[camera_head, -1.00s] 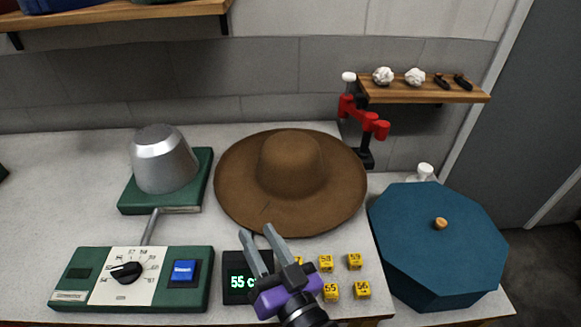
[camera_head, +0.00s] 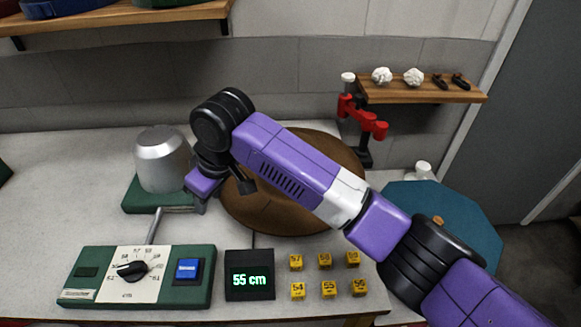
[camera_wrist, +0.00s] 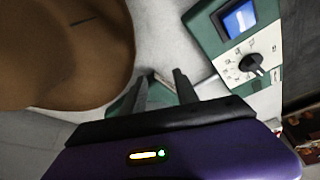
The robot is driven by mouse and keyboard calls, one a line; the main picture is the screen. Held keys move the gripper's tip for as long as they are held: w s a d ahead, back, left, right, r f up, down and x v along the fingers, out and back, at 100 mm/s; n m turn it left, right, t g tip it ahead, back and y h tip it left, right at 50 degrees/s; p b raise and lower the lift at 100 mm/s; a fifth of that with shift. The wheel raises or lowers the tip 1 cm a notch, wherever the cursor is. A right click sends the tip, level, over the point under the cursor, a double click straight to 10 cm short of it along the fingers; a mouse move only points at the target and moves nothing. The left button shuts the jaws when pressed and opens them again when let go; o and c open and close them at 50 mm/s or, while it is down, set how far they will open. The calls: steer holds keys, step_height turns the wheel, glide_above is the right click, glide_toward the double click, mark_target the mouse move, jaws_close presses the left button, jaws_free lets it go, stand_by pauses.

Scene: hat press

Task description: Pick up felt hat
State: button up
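The brown felt hat (camera_head: 270,210) lies brim down on the counter in the middle, with its crown largely hidden behind my purple arm in the head view. In the wrist view the hat (camera_wrist: 60,50) fills the upper left, close to the camera. My gripper (camera_head: 222,198) is over the left edge of the brim, between the hat and the metal hat block. In the wrist view its two fingers (camera_wrist: 161,77) stand apart with nothing between them. The hat is beside the fingers, not between them.
A silver hat block (camera_head: 163,158) on a green base stands left of my gripper. A dial control box (camera_head: 135,277), a 55 cm display (camera_head: 250,274) and several yellow number cubes (camera_head: 325,262) line the front. A blue octagonal box (camera_head: 465,215) stands right; a red clamp (camera_head: 362,118) is behind.

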mark_target(250, 222)
steer(key=d+h, duration=0.1)
steer(key=d, duration=0.1)
steer(key=s+d+g+h, duration=0.1)
steer(key=d, duration=0.1)
steer(key=d+g+h, duration=0.1)
steer(key=d, duration=0.2)
steer(key=shift+s+r, duration=0.15)
steer(key=shift+r, duration=0.25)
steer(key=shift+s+d+f+h, duration=0.1)
steer(key=shift+d+h, duration=0.2)
steer(key=shift+d, duration=0.05)
steer(key=shift+s+d+f+p, duration=0.1)
steer(key=shift+f+p, duration=0.2)
steer(key=shift+f, duration=1.6)
steer(key=shift+d+f+p, duration=0.1)
steer(key=shift+f+p, duration=0.15)
steer(key=shift+f, duration=1.6)
steer(key=shift+c, duration=0.3)
jaws_close()
steer(key=shift+r, duration=0.1)
